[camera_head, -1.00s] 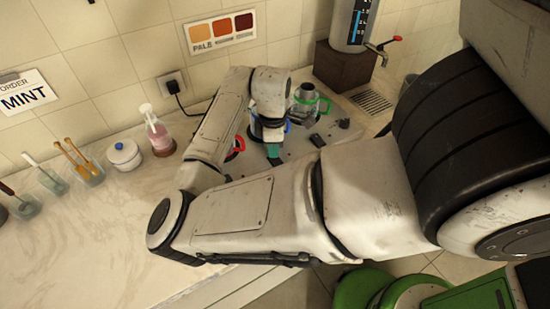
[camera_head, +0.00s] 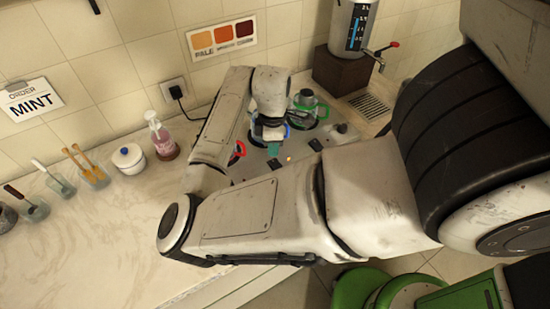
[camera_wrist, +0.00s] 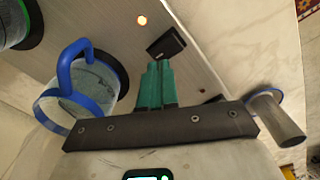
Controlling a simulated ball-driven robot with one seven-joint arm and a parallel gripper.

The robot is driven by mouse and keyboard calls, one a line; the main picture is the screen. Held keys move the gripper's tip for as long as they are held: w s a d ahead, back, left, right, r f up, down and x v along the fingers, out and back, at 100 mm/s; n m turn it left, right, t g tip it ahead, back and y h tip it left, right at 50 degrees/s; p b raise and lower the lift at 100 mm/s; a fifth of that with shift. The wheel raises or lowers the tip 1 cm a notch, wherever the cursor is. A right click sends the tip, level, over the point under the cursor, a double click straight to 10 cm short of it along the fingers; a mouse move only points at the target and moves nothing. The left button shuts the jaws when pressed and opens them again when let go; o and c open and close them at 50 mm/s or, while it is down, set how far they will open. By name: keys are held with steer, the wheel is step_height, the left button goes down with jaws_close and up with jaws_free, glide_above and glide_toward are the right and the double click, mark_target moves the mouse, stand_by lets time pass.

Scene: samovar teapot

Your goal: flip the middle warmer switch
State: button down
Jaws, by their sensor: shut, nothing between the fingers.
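My gripper (camera_wrist: 158,68) has its teal fingers pressed together and empty. In the wrist view the tips are right beside a black rocker-like switch (camera_wrist: 166,44) on the grey warmer panel; I cannot tell whether they touch. The blue-handled glass pot (camera_wrist: 85,85) stands left of the fingers. In the head view my fingers (camera_head: 273,149) are in front of the blue-handled pot, and a small yellowish light (camera_head: 289,159) shows right of them. Another dark part (camera_wrist: 214,98) is mostly hidden behind my gripper.
The green-handled pot (camera_head: 310,106) stands right of my gripper and the red handle (camera_head: 239,150) left. A dark knob-like part (camera_head: 315,144) is on the panel. The samovar (camera_head: 352,25) and its tap are behind.

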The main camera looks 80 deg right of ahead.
mark_target(274, 161)
step_height(274, 161, up, 4)
steer(key=p, duration=0.3)
steer(key=shift+f+p, duration=0.15)
steer(key=shift+p, duration=0.15)
steer(key=shift+s, duration=0.15)
